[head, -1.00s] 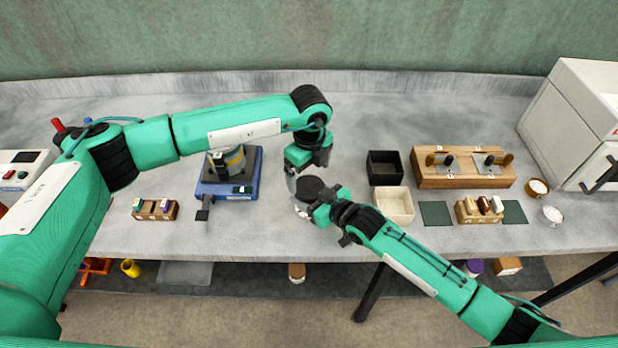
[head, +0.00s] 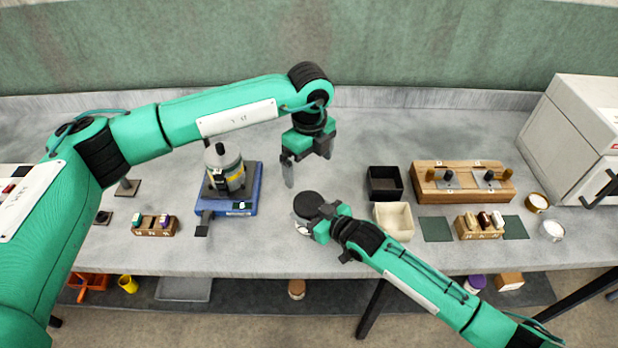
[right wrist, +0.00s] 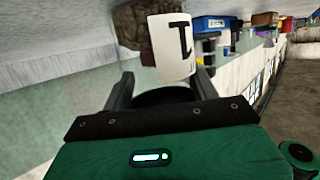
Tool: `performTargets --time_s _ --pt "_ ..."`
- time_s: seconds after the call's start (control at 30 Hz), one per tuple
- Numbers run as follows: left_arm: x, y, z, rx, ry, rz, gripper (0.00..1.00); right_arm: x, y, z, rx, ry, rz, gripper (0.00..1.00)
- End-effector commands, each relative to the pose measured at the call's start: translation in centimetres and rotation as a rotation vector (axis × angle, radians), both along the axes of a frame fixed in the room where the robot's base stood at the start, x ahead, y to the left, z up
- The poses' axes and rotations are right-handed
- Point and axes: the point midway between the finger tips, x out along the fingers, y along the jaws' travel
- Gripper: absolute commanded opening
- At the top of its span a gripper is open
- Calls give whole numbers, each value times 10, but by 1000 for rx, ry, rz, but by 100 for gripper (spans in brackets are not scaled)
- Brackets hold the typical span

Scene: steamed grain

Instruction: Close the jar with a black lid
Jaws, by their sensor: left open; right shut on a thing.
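The jar (head: 299,226) stands near the front middle of the bench, with its round black lid (head: 308,204) on top. In the right wrist view the jar's white label (right wrist: 172,45) and brown contents (right wrist: 130,25) show, with the dark lid (right wrist: 162,96) towards my palm. My right gripper (head: 319,219) is shut on the jar from the right; its fingers also flank it in the right wrist view (right wrist: 162,88). Whether the lid sits fully seated is hard to tell. My left gripper (head: 297,168) is open and empty, above and behind the jar, clear of it.
A blue-based cooker (head: 245,200) with a grey pot (head: 226,170) stands left. A black bin (head: 385,183) and a cream bin (head: 393,219) stand right of the jar. A wooden stand (head: 462,182) is farther right.

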Motion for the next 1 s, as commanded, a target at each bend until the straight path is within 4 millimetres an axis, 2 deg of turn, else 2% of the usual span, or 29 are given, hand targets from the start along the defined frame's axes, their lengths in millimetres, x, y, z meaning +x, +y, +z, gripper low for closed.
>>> performTargets --time_s 0.1,0.2,0.57,0.6,0.7,0.73,1.0 --pt "0 0 20 0 -1 0 100 0 0 1 1 -1 0 0" --pt "0 0 31 1 -1 0 100 0 0 1 1 -1 0 0" --pt "0 0 37 1 2 0 100 0 0 1 1 -1 0 0" --pt "0 0 37 1 2 0 100 0 0 1 1 -1 0 62" --pt "0 0 37 0 1 0 100 0 0 1 1 -1 0 82" --pt "0 0 37 0 1 0 100 0 0 1 1 -1 0 86" --pt "0 0 37 0 1 0 100 0 0 0 1 -1 0 86"
